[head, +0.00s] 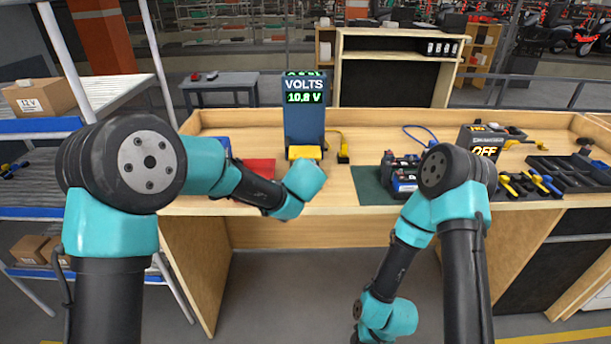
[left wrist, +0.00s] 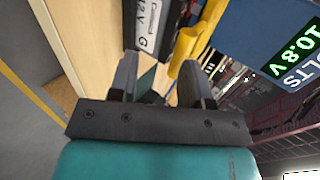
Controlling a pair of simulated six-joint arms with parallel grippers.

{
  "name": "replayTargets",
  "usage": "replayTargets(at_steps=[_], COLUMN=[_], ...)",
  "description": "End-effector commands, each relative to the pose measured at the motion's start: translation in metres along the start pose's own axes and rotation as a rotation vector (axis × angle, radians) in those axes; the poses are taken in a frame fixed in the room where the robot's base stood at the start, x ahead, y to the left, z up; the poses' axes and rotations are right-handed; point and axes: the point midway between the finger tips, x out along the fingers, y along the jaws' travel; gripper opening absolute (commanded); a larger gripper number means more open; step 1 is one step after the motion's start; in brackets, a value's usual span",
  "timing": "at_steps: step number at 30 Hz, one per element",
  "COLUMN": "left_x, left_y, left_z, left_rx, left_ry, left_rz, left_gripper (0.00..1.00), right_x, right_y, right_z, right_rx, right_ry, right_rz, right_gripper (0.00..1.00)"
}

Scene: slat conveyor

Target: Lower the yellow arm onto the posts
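The blue tester (head: 305,118) stands on the bench and its display reads VOLTS 10.8 V. Its yellow arm (head: 305,152) shows at its front, just above my left wrist. In the left wrist view the yellow arm (left wrist: 188,48) is near the right-hand finger; contact cannot be told. My left gripper (left wrist: 165,78) has its fingers apart, with a visible gap between them. A pale battery label marked 12V (left wrist: 147,24) shows beyond the fingers. The posts cannot be made out. My right gripper hangs low at the bottom of the head view, its fingers not discernible.
A dark battery (head: 404,181) sits on a green mat (head: 369,186). A box reading OFF (head: 485,142) and a black tool tray (head: 570,172) stand at the right.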

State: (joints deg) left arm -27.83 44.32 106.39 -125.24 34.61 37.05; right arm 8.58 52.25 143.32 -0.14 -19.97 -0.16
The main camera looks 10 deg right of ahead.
Motion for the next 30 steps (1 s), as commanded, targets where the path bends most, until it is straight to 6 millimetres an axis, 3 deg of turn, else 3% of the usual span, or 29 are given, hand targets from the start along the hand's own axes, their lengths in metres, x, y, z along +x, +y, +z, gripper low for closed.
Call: replayTargets(at_steps=[18,24,30], left_x=[-0.120,-0.141,-0.145], left_y=[-0.004,-0.005,-0.004], left_z=[-0.001,-0.001,-0.001], left_rx=[0.000,0.000,0.000], left_ry=[0.003,0.002,0.002], left_rz=[-0.013,-0.013,-0.012], left_gripper=[0.44,0.44,0.44], right_x=[0.000,0.000,0.000], right_y=[0.000,0.000,0.000], right_z=[0.000,0.000,0.000], right_rx=[0.001,0.000,0.000], right_ry=[0.000,0.000,0.000], right_rz=[0.000,0.000,0.000], right_gripper=[0.44,0.44,0.44])
